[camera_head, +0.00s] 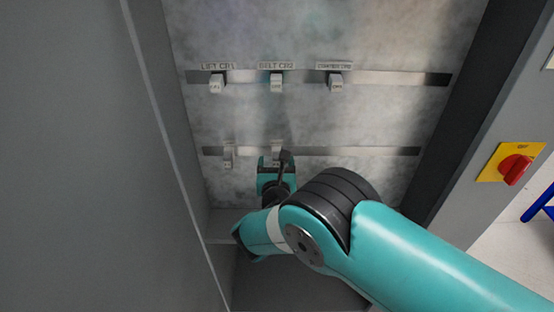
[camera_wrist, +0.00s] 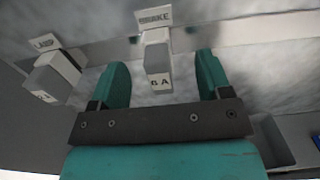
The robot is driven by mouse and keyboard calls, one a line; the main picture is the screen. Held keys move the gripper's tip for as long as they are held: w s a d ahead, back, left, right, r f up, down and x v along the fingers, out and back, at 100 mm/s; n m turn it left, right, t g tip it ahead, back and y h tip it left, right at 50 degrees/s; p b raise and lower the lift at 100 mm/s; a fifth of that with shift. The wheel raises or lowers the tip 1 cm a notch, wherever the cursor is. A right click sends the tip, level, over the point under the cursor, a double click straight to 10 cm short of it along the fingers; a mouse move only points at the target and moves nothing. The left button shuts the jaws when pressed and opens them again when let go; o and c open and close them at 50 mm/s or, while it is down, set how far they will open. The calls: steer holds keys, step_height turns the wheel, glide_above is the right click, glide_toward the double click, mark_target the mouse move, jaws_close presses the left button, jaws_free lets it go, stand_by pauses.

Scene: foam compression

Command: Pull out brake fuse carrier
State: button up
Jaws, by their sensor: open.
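The brake fuse carrier (camera_wrist: 157,58) is a small pale block under a label reading BRAKE (camera_wrist: 155,17). It sits on the lower rail, and in the wrist view it lies between the two fingers of my gripper (camera_wrist: 161,80). The fingers are open, one on each side, with visible gaps to the carrier. In the head view the carrier (camera_head: 277,147) is partly hidden behind my gripper (camera_head: 275,165).
A carrier labelled LAMP (camera_wrist: 55,72) sits to the left on the same rail. The upper rail (camera_head: 305,78) holds three labelled carriers. Cabinet walls stand on both sides. A red rotary switch (camera_head: 514,169) is on the right.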

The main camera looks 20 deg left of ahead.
mark_target(276, 164)
steer(key=shift+c, duration=0.4)
jaws_close()
steer(key=shift+p+v, duration=1)
steer(key=shift+v, duration=2.05)
